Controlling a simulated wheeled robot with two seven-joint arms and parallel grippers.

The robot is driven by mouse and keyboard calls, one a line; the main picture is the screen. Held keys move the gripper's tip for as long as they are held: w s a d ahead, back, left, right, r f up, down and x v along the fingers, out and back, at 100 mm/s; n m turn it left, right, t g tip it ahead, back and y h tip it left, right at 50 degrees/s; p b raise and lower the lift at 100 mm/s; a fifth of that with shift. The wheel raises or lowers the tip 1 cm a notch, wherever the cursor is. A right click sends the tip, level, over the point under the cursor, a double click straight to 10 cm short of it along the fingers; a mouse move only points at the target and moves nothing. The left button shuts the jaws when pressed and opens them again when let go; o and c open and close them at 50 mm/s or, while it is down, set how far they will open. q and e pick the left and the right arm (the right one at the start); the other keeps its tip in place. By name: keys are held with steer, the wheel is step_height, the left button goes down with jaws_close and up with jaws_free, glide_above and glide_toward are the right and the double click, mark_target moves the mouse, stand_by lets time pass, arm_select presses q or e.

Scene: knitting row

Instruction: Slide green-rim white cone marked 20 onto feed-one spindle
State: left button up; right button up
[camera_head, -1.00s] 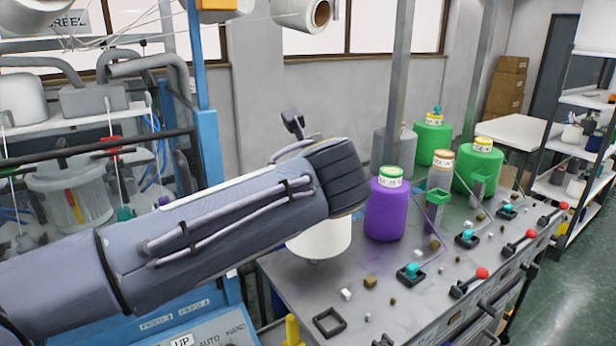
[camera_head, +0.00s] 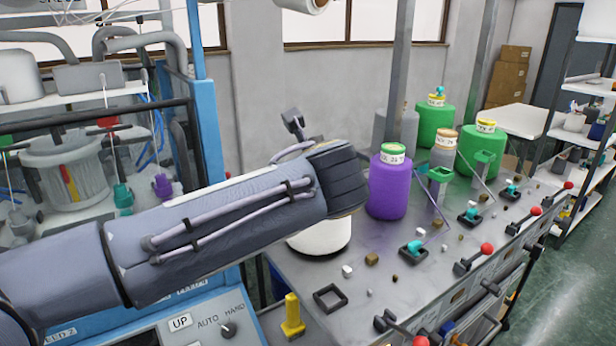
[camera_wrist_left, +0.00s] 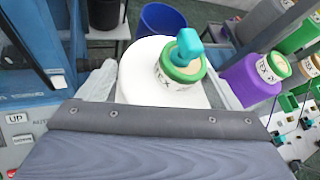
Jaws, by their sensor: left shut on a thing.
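The white cone (camera_wrist_left: 135,70) has a green rim and a label reading "TEX"; I cannot read its number. A teal tip (camera_wrist_left: 188,45) stands up above its top, seemingly through the middle. In the head view the cone's lower part (camera_head: 320,238) shows beneath my left arm, upright and at or very near the table top. My left gripper (camera_wrist_left: 158,92) is shut on the cone, with a grey finger at its left side; the other finger is hard to make out. My wrist hides the cone's top in the head view. My right gripper is not in view.
A purple cone (camera_head: 388,190) stands right of the white one. Green cones (camera_head: 480,155) stand farther back on the grey table (camera_head: 300,280). Red-knobbed levers (camera_head: 487,249) line the right edge. The blue-framed machine (camera_head: 207,130) is at left; a blue bin (camera_wrist_left: 162,20) lies beyond.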

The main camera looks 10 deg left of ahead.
arm_select(q)
steer(key=shift+r, duration=0.1)
steer(key=o, duration=1.6)
steer(key=shift+o, duration=0.8)
steer(key=v, duration=0.7)
steer(key=shift+s+d+b, duration=0.15)
steer(key=shift+s+b, duration=0.2)
steer(key=shift+b, duration=0.1)
